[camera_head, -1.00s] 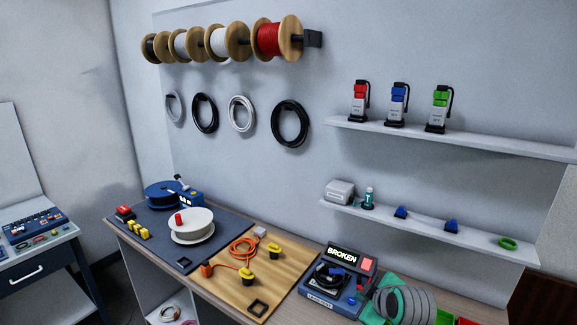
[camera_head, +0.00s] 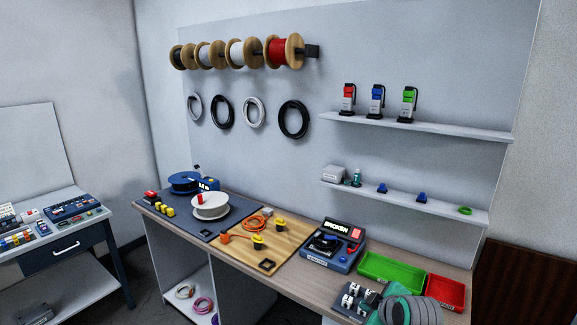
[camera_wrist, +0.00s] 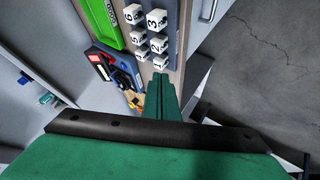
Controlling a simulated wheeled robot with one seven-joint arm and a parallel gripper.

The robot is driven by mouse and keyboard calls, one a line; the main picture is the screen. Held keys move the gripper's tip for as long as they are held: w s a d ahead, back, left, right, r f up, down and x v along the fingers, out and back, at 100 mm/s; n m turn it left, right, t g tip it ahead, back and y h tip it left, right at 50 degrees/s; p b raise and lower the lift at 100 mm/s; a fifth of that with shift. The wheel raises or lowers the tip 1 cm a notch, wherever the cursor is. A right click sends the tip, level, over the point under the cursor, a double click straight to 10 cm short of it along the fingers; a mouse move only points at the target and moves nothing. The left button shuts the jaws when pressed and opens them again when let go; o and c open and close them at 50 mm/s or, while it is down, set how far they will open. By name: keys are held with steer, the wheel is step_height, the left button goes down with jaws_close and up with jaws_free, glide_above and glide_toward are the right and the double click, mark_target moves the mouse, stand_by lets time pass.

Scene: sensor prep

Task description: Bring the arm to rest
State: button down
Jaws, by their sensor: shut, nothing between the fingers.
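My gripper (camera_wrist: 161,92) shows in the wrist view as two green fingers pressed together with nothing between them. It points over the right end of the workbench, near a rack of white numbered blocks (camera_wrist: 157,19). Whether it touches anything below is unclear. In the head view, my grey and green arm (camera_head: 408,308) is folded low at the bottom right, in front of the bench, and the fingertips cannot be made out there.
The workbench (camera_head: 300,280) holds a "BROKEN" tester (camera_head: 335,245), a green tray (camera_head: 392,270), a red tray (camera_head: 446,291) and the block rack (camera_head: 355,300) close to my arm. A side table (camera_head: 65,250) stands left. Open floor shows right of the bench in the wrist view.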

steer(key=s+a+f+m+t, duration=0.1)
steer(key=s+a+f+m, duration=0.3)
steer(key=a+f, duration=0.45)
steer(key=s+a+f+m+t, duration=0.2)
steer(key=s+a+f, duration=0.45)
steer(key=f, duration=0.35)
steer(key=s+a+f+m+h, duration=0.1)
steer(key=s+a+f+m, duration=0.1)
steer(key=s, duration=0.5)
steer(key=s+a+f+m, duration=0.2)
steer(key=s+a+f, duration=0.1)
steer(key=s, duration=0.4)
steer(key=s+r+t, duration=0.1)
steer(key=s+r, duration=0.2)
steer(key=s, duration=0.5)
steer(key=s+r+t, duration=0.1)
steer(key=s+r, duration=0.3)
steer(key=s, duration=0.3)
steer(key=s+a+r+t, duration=0.1)
steer(key=s+r, duration=0.2)
steer(key=s, duration=0.5)
steer(key=shift+s+r+m, duration=0.15)
steer(key=shift+s+m, duration=0.15)
steer(key=shift+s, duration=0.05)
steer(key=shift+w+a, duration=0.1)
